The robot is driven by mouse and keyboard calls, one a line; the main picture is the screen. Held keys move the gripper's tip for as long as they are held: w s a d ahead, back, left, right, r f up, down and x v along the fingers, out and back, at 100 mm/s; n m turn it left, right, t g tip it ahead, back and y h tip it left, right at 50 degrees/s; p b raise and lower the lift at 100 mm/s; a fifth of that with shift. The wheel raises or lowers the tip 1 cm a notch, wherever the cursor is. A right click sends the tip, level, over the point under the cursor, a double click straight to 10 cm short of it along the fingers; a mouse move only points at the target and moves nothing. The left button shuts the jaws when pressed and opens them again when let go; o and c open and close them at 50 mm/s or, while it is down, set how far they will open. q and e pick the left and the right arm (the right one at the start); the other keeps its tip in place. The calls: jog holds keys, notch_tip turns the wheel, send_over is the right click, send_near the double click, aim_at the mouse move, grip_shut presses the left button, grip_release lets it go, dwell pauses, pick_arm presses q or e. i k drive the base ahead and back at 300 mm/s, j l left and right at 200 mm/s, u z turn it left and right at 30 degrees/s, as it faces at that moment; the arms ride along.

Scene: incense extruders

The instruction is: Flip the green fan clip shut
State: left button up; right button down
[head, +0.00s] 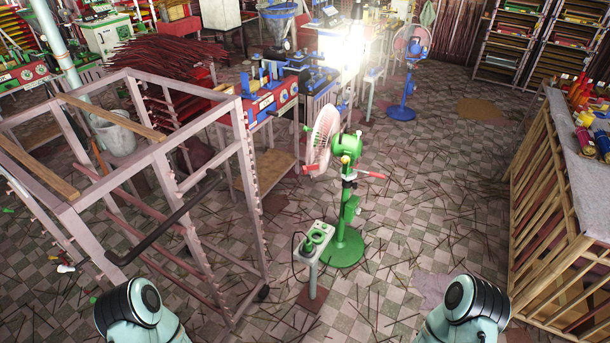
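The green fan (343,250) stands upright on the tiled floor near the middle of the head view, on a round green base. Its pink cage (322,138) faces left, with a green motor housing (347,147) behind it. On the pole just below the motor is a dark clamp with a red lever (371,174), which sticks out to the right, away from the pole. This looks like the clip; its exact shape is too small to tell. Only upper parts of my two arms show at the bottom edge. Neither gripper is in view.
A small stand (313,255) with a green device is close left of the fan base. A metal rack frame (190,190) fills the left. A slatted wooden bench (560,215) stands at right. Stick-strewn floor is open between fan and bench. A blue fan (403,112) stands farther back.

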aim_at(305, 169)
jog(key=i+l+u, duration=0.2)
jog(key=i+l, duration=0.45)
jog(key=i, duration=0.05)
